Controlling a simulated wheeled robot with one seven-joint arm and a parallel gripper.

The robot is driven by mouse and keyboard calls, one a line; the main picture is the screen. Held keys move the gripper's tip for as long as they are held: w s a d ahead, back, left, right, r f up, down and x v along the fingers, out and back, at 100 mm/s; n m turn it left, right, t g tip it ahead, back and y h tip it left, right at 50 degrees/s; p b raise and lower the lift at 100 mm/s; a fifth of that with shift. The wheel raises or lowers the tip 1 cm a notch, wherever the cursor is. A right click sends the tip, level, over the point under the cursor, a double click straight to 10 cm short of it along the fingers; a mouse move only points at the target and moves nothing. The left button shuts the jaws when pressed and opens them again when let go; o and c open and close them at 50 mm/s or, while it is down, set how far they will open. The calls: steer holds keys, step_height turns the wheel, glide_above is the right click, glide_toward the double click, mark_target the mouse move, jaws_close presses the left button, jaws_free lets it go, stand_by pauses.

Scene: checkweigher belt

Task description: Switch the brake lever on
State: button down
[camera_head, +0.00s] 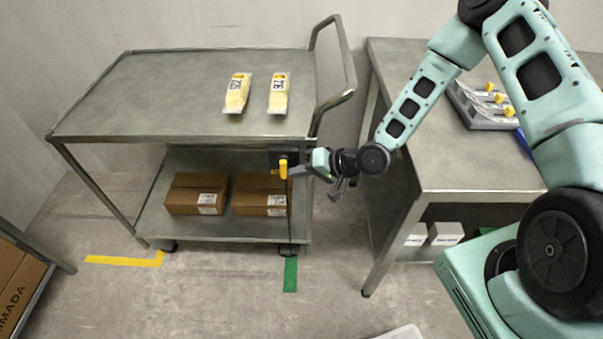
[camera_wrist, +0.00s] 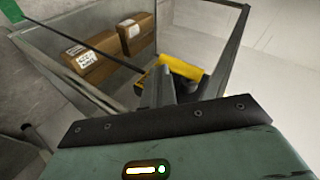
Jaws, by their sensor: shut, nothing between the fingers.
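Two yellow-labelled packs (camera_head: 237,93) lie on the cart top, and two cardboard boxes (camera_head: 197,193) on its lower shelf. The cart's push handle (camera_head: 343,75) rises above my gripper. A steel table (camera_head: 450,160) stands at the right. Yellow tape (camera_head: 125,259) and green tape (camera_head: 290,274) mark the floor.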

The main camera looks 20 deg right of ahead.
steer(key=shift+w+a+f+b, duration=0.15)
steer(key=shift+a+f+b, duration=0.3)
steer(key=shift+a+f, duration=0.2)
steer(key=shift+f, duration=0.1)
stand_by(1.4)
steer(key=r, duration=0.9)
steer(key=shift+w+a+r, duration=0.1)
steer(key=shift+a, duration=0.1)
steer(key=shift+d+r, duration=0.1)
steer(key=shift+r, duration=0.35)
